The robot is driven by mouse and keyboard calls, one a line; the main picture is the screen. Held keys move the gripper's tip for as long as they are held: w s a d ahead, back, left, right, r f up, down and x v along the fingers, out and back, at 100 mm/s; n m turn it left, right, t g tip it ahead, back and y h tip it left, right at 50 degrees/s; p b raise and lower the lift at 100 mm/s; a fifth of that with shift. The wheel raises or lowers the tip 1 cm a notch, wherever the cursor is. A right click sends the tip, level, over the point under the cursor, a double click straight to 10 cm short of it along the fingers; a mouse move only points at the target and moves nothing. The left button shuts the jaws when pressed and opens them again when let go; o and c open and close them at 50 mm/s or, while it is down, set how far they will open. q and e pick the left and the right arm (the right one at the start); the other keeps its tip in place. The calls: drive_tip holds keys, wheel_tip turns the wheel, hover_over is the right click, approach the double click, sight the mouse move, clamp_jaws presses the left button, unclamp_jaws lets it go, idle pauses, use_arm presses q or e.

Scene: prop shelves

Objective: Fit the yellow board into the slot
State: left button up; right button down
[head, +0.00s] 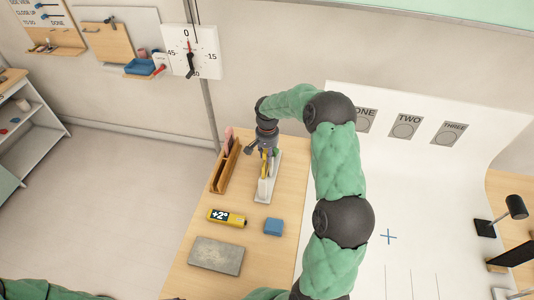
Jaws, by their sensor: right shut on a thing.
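My right gripper (266,148) points down over the far part of the wooden table and is shut on a thin yellow board (264,163). Most of the board is hidden by the gripper and the rack. Below it stands a narrow white slotted holder (265,190) with some green inside. The board's lower end is at the holder, but I cannot tell whether it sits in the slot or just above it. My left gripper is out of view; only green parts of my arm show along the bottom edge.
A wooden rack (218,178) with a pinkish piece stands just left of the holder. Nearer lie a yellow and black "+2°" block (227,217), a blue block (273,227) and a grey slab (216,255). A white backdrop (420,200) lies right.

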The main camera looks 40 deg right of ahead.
wheel_tip(320, 180, down, 7)
drive_tip(key=b, duration=0.4)
drive_tip(key=shift+d+f+b, duration=0.2)
drive_tip(key=shift+b, duration=0.2)
idle(1.1)
drive_tip(key=c, duration=0.9)
unclamp_jaws()
drive_tip(key=shift+s, duration=0.1)
drive_tip(key=shift+c, duration=0.2)
drive_tip(key=shift+r, duration=0.1)
wheel_tip(320, 180, up, 8)
drive_tip(key=shift+d, duration=0.15)
